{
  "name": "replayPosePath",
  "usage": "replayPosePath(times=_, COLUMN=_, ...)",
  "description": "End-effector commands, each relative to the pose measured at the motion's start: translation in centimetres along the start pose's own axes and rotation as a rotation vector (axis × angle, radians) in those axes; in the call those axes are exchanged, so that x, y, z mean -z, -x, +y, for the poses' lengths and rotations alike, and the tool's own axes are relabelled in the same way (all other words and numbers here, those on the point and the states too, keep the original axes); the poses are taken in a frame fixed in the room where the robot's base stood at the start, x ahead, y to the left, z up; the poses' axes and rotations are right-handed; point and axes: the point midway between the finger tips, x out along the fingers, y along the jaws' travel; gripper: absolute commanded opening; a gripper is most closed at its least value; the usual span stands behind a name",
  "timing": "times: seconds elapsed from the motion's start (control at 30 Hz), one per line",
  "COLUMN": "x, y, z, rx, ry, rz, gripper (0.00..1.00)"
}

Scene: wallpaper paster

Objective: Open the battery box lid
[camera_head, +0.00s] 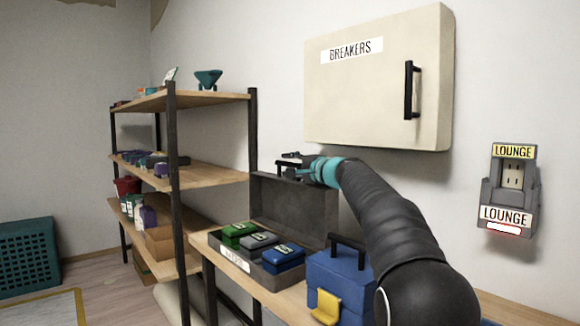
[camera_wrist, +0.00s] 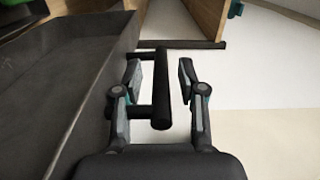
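The battery box (camera_head: 222,256) is a dark grey tray on the wooden table, with a white label on its front. Green, grey and blue batteries sit in it. Its grey lid (camera_head: 295,207) stands upright at the back of the box, so the box is open. My gripper (camera_head: 292,166) is at the lid's top edge. In the wrist view the lid (camera_wrist: 75,75) fills the left side, with its black bar handle (camera_wrist: 161,90) between the fingers of my gripper (camera_wrist: 160,80). The fingers are apart, one on each side of the bar, with a visible gap on the right.
A blue case (camera_head: 338,276) with a yellow latch stands right of the box, below my arm. A beige breaker cabinet (camera_head: 385,85) hangs on the wall above. A grey outlet unit (camera_head: 511,190) is at the right. Wooden shelves (camera_head: 205,175) stand at the left.

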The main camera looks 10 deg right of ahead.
Motion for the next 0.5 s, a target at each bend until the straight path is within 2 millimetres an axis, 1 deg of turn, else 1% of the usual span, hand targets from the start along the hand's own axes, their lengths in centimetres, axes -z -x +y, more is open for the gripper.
replayPosePath(times=0.3, x=0.0, y=0.2, z=-0.1, rx=0.001, ry=0.000, rz=0.000, gripper=0.41)
replayPosePath(times=0.37, x=0.0, y=0.6, z=-0.1, rx=0.001, ry=0.000, rz=0.001, gripper=0.41)
replayPosePath(times=0.5, x=0.1, y=2.4, z=-0.1, rx=0.001, ry=0.000, rz=0.003, gripper=0.41)
